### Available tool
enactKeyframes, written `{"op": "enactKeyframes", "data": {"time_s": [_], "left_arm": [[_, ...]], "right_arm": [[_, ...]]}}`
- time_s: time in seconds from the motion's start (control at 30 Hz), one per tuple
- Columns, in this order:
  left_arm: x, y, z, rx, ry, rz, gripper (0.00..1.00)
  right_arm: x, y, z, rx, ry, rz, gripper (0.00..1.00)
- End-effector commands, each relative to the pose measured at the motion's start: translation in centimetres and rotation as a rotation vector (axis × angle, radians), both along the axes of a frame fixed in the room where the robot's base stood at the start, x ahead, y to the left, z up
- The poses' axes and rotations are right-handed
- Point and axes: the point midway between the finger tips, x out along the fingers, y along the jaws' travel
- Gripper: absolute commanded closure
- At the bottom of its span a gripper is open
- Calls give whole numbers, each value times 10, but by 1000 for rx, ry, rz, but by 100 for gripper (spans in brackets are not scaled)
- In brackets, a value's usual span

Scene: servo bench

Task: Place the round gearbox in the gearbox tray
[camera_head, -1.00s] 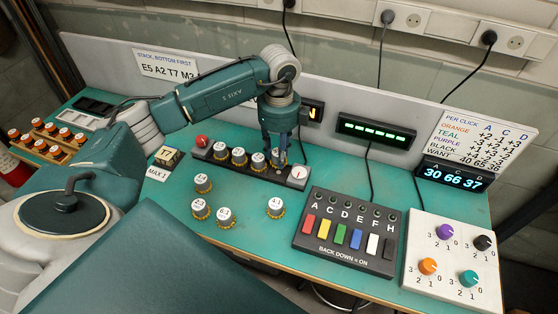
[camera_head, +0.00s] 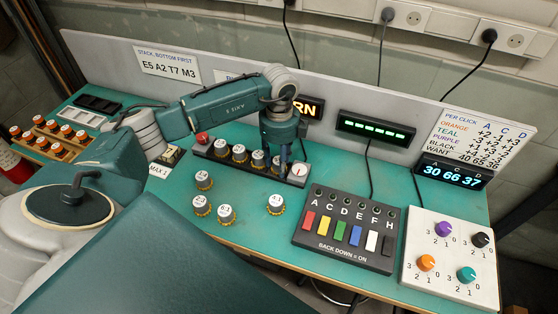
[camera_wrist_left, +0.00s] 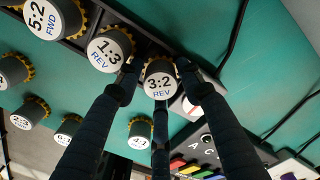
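Several round gearboxes, grey with white labelled tops and toothed gold bases, stand upright in a row in a long black holder (camera_head: 207,150). My left gripper (camera_head: 284,155) is low over the holder's right end. In the left wrist view its fingers (camera_wrist_left: 160,92) straddle the gearbox marked 3:2 REV (camera_wrist_left: 160,74), with a slight gap on its left; they look open. That gearbox stands in the row beside the one marked 1:3 REV (camera_wrist_left: 110,49). More gearboxes stand loose on the bench, one of them in front of the holder (camera_head: 276,203). My right gripper is not in view.
A switch box (camera_head: 345,228) and a knob panel (camera_head: 450,260) stand at the right. A red button (camera_head: 202,138) and a white dial (camera_head: 299,169) end the holder. A tray of orange-capped parts (camera_head: 80,150) and black trays (camera_head: 97,103) lie at the left.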

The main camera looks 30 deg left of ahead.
Motion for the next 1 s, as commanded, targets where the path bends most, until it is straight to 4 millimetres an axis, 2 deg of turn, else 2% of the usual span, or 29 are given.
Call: {"op": "enactKeyframes", "data": {"time_s": [0.2, 0.27, 0.7, 0.83, 1.0], "left_arm": [[0, 0, 6, 0, -1, 0, 62], [1, 0, 10, -1, -4, 0, 62], [2, 0, 98, 0, -4, 0, 62], [2, 0, 115, -1, -3, 0, 62], [1, 0, 123, 0, -1, 0, 62]], "right_arm": [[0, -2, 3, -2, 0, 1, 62], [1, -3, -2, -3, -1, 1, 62], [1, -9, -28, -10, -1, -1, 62], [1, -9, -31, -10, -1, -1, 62], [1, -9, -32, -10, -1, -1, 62]]}}
